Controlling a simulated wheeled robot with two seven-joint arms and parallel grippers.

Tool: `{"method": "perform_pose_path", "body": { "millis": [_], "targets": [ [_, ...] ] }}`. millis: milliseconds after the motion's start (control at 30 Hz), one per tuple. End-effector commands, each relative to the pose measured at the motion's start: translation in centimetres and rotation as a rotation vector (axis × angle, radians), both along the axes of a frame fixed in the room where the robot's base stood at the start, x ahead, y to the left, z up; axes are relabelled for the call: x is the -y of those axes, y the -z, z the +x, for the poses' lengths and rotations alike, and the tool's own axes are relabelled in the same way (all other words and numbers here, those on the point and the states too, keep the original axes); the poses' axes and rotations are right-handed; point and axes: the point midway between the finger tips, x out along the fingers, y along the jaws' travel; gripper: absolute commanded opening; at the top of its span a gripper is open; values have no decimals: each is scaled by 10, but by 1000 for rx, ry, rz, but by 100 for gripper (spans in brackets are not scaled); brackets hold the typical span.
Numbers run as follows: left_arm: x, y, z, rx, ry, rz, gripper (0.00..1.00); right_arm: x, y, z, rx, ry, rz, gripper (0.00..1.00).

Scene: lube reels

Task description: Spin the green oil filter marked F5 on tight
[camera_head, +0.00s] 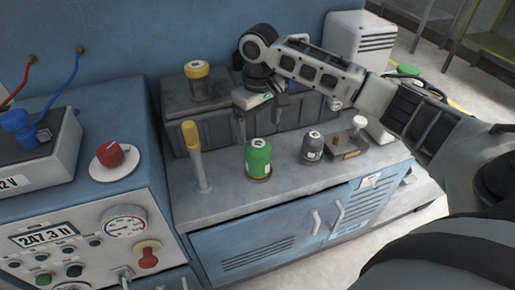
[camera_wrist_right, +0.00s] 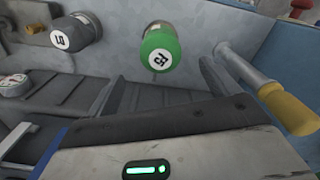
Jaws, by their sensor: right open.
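The green oil filter (camera_head: 257,158) stands upright on the grey bench top, with a darker ring at its foot. In the right wrist view the green filter (camera_wrist_right: 160,50) shows its round white label, which appears to read F5. I cannot tell how tightly it is seated. My right gripper (camera_head: 260,128) is open and empty, with its fingers pointing down behind and above the green filter, apart from it. My left gripper is in neither view.
A grey filter (camera_head: 313,146) stands to the right of the green one, and a yellow-handled post (camera_head: 195,150) to its left. A dark ribbed block (camera_head: 190,120) with a yellow-topped cap (camera_head: 197,70) lies behind. A control panel (camera_head: 90,235) borders the left; the bench front is clear.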

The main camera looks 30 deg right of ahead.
Motion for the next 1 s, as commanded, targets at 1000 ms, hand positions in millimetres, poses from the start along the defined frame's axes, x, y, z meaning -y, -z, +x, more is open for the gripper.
{"method": "perform_pose_path", "body": {
  "millis": [1000],
  "targets": [
    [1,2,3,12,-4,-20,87,0,110,0,2,-3,0,87]
  ]
}}
